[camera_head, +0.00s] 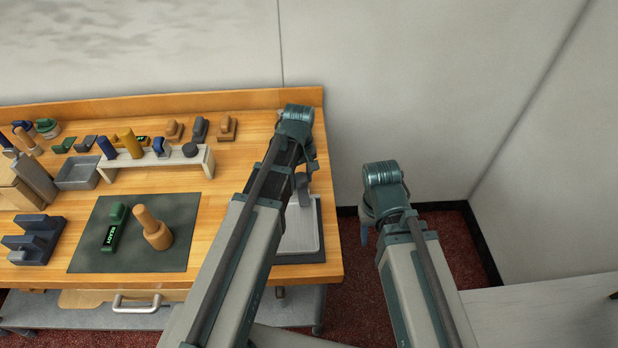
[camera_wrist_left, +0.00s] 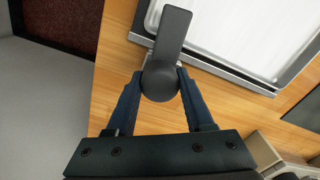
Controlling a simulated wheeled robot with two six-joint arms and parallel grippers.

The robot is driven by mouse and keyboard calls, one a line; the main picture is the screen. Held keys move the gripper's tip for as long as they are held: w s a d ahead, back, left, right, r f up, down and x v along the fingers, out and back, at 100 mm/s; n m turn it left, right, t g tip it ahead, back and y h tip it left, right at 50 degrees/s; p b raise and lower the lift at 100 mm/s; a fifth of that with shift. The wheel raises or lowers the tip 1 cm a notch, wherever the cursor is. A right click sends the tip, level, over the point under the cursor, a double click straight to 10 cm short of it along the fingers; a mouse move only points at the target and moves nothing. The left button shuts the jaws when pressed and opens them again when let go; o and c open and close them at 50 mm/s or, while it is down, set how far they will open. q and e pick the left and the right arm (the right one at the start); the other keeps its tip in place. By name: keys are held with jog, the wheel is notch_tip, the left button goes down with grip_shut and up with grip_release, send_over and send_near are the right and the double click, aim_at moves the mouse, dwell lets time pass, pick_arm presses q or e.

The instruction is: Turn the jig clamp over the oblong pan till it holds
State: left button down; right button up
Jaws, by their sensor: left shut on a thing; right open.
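The oblong pan (camera_wrist_left: 235,28) is pale and shallow, and lies in a dark-rimmed jig (camera_wrist_left: 232,75) on the wooden bench. In the head view the pan (camera_head: 300,232) shows at the bench's right end, partly behind my left arm. The dark grey jig clamp (camera_wrist_left: 174,32) has a round hub and a flat arm. In the left wrist view its arm reaches from the hub across the pan's near corner. Whether it presses on the pan I cannot tell. My left gripper (camera_wrist_left: 160,84) is shut on the hub. My right gripper (camera_head: 366,230) is open and empty, off the bench's right end.
A pale raised rack (camera_head: 160,163) and several small tools stand behind. A grey table (camera_head: 545,308) is at the lower right, with open floor between.

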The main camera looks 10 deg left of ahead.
aim_at(301, 176)
pick_arm(q)
jog(key=shift+c, duration=1.6)
grip_release()
jog(key=shift+m, duration=0.3)
jog(key=shift+r, duration=0.1)
notch_tip(301, 176, up, 7)
jog(key=p, duration=0.7)
jog(key=s+d+f+m+y+b, duration=0.1)
jog(key=s+d+f+m+b, duration=0.1)
jog(key=s+d+m, duration=0.8)
jog(key=s+m, duration=0.1)
jog(key=s, duration=0.3)
jog(key=shift+s+d+f+m, duration=0.15)
jog(key=shift+d+f+m, duration=0.1)
jog(key=shift+m, duration=0.15)
